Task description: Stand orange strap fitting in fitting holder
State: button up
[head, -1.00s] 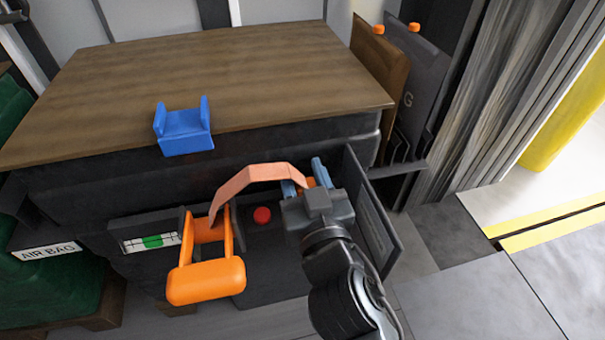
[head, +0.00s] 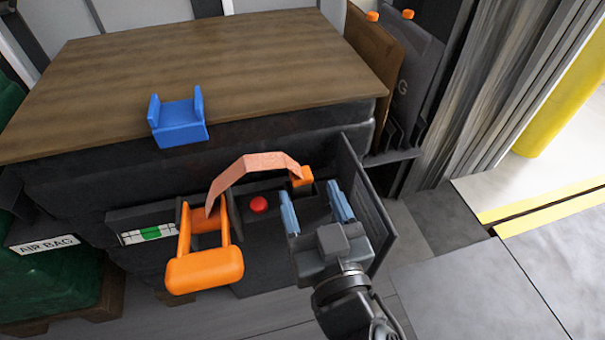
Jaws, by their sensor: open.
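The orange strap fitting (head: 302,177) is a small orange block at the right end of the salmon-coloured strap (head: 257,164). It appears to sit upright in a small dark holder (head: 306,190) on the black unit below the tabletop; how deep it sits is hidden. The strap arches left from it to the large orange handle piece. My gripper (head: 310,195) is open and empty, with its blue fingers spread. It is just in front of the fitting and apart from it.
A dark upright panel (head: 366,190) stands close to my gripper's right. A blue cradle (head: 179,122) sits on the wooden top's front edge (head: 240,115).

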jog(key=shift+v, duration=2.05)
